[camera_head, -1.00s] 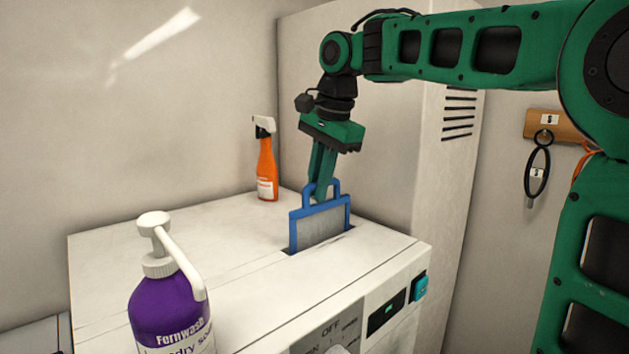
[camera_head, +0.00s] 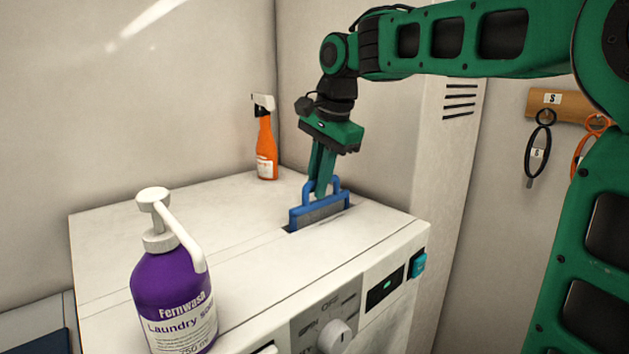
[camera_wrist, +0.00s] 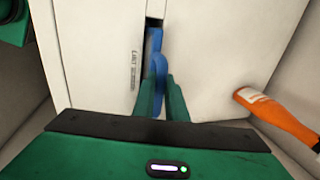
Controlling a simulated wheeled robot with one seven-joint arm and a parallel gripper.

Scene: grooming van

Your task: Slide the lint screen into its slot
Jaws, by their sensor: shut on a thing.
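The lint screen (camera_head: 322,213) has a blue frame with grey mesh and a blue handle loop on top. It stands upright, partly down in the slot (camera_head: 290,230) in the white machine's top. The upper part of its frame and its handle stay above the surface. My gripper (camera_head: 320,190) is shut on the handle from above. In the wrist view my gripper's green fingers (camera_wrist: 161,100) close around the blue lint screen (camera_wrist: 154,50), and the dark slot (camera_wrist: 155,22) shows beyond it. The screen's lower part is hidden inside the machine.
A purple laundry soap pump bottle (camera_head: 172,290) stands on the near left of the machine top (camera_head: 130,235). An orange spray bottle (camera_head: 266,150) stands at the back, right of the screen in the wrist view (camera_wrist: 280,120). Looped tools (camera_head: 541,145) hang on the right wall.

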